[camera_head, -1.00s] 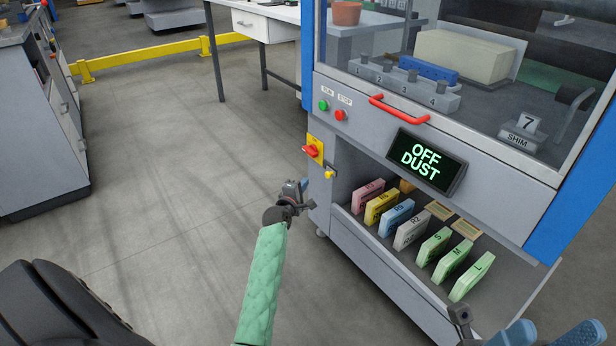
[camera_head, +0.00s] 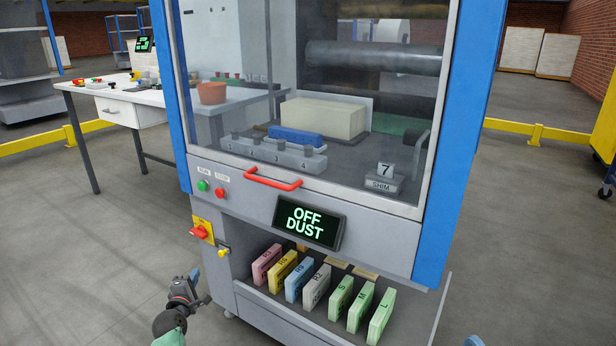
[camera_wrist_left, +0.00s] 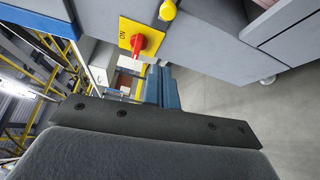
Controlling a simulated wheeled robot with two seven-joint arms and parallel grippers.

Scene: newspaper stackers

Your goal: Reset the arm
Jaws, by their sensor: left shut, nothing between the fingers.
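My left gripper (camera_head: 190,287) shows at the lower left of the head view, in front of the machine's lower left corner and below its red rotary switch (camera_head: 200,232). It is shut and holds nothing. In the left wrist view the same red switch (camera_wrist_left: 138,43) on its yellow plate appears ahead, turned on its side, with a gap between it and the gripper. Of my right arm only a small blue piece shows at the bottom edge of the head view; the right gripper is out of view.
The machine (camera_head: 250,210) has a closed window with a red handle (camera_head: 272,180) and a display (camera_head: 309,222) reading "OFF DUST". Its lower tray (camera_head: 285,318) holds several coloured labelled blocks. A white table (camera_head: 115,105) stands behind left. Grey floor is free at left and right.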

